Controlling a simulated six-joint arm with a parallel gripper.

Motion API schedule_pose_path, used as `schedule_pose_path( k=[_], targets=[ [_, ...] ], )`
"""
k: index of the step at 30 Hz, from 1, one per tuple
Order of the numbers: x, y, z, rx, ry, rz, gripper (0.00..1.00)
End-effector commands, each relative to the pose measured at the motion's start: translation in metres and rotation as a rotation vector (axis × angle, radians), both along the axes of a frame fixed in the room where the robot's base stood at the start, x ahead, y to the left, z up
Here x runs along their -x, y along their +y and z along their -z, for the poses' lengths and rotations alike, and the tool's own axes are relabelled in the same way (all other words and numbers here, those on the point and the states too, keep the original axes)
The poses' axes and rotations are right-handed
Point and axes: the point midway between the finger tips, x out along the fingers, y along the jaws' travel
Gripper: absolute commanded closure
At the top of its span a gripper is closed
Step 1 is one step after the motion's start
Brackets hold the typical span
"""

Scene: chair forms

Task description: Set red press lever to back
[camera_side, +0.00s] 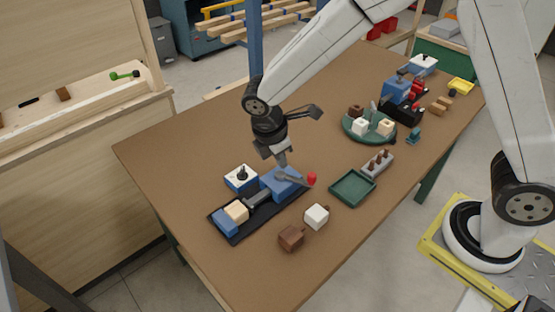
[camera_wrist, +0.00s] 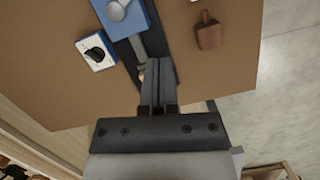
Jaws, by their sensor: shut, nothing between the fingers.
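The press is a blue block (camera_side: 280,185) on a black base plate (camera_side: 222,232). A grey lever (camera_side: 293,179) lies across its top and ends in a red knob (camera_side: 311,179), pointing right in the side view. In the wrist view the blue block (camera_wrist: 140,12) and the grey round lever pivot (camera_wrist: 118,9) show at the top edge; the red knob is out of frame there. My gripper (camera_side: 283,160) is shut and empty, pointing down just above the lever's pivot end in the side view; I cannot tell whether it touches. Its fingers also show in the wrist view (camera_wrist: 158,85).
A dial box (camera_side: 240,180) stands beside the press. A cream block (camera_side: 236,211) sits on the base plate. A brown block (camera_side: 291,237), a white block (camera_side: 317,216) and a green tray (camera_side: 352,188) lie nearby. The table's left part is bare.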

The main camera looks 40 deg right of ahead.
Motion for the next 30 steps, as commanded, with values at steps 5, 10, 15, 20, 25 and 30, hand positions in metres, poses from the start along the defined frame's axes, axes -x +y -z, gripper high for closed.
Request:
schedule_pose_path(
  k=[5,10,15,20,25,30],
  targets=[
    [0.001,-0.004,0.012,0.001,0.003,0.002,1.00],
    [0.002,-0.009,0.033,0.001,0.004,0.002,1.00],
    [0.004,-0.014,0.057,0.001,0.004,0.002,1.00],
    [0.005,-0.020,0.080,0.001,0.004,0.002,1.00],
    [0.006,-0.031,0.095,0.000,0.001,0.004,1.00],
    [0.010,-0.050,0.094,0.000,0.000,0.003,1.00]
  ],
)
